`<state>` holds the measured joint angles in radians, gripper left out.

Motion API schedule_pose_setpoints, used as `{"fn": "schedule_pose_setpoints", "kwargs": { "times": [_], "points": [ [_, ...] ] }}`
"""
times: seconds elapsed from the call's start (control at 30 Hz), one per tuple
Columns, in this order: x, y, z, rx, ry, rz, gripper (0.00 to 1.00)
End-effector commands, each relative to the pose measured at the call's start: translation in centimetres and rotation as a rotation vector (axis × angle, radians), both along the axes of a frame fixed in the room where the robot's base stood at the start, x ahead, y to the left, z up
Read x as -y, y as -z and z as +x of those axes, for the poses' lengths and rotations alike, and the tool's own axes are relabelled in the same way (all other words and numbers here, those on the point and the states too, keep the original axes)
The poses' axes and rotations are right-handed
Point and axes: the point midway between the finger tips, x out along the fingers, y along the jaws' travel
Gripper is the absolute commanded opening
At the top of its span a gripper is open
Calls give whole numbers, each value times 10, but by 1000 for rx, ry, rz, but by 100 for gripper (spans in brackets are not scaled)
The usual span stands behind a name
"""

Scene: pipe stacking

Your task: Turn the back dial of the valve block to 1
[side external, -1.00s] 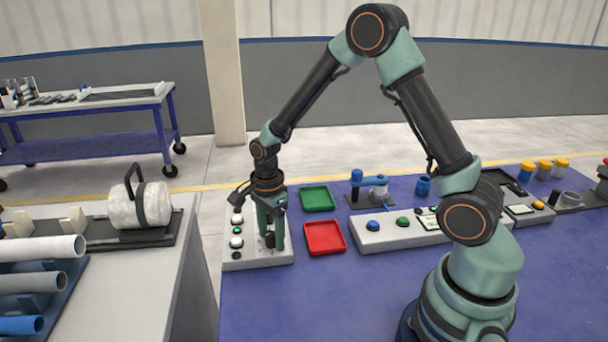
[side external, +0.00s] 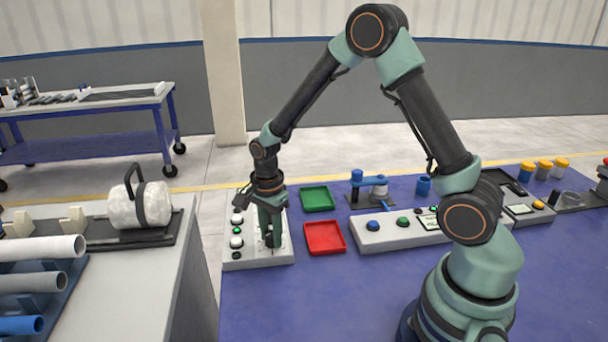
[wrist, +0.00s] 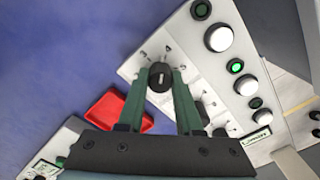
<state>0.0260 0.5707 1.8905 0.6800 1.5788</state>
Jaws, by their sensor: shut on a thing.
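The valve block (side external: 243,259) is a light grey box left of the red tray, and it also shows in the wrist view (wrist: 185,45). My gripper (side external: 270,243) points down at its near end. In the wrist view my gripper (wrist: 163,75) has its two green fingers on either side of a black dial (wrist: 159,78), shut on it. The dial has a pale mark on top and small printed marks around it, too small to read surely. Another dial (wrist: 201,112) is partly hidden behind the right finger.
White domed buttons (wrist: 218,38) and green lamps (wrist: 235,66) line the block's other side. A red tray (side external: 325,238) and a green tray (side external: 317,198) lie close by to the right. The blue table (side external: 290,305) is clear in front.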

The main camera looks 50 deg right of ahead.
Motion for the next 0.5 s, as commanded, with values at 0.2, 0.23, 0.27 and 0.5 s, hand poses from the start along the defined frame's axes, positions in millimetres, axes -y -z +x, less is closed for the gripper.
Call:
{"fn": "schedule_pose_setpoints", "kwargs": {
  "times": [0.2,0.23,0.27,0.5],
  "points": [
    [0,-1,0,-1,-193,0,0],
    [0,-1,0,-1,-222,0,0],
    [0,-1,0,-1,-250,0,0],
    [0,-1,1,-1,-478,0,0]
  ]
}}
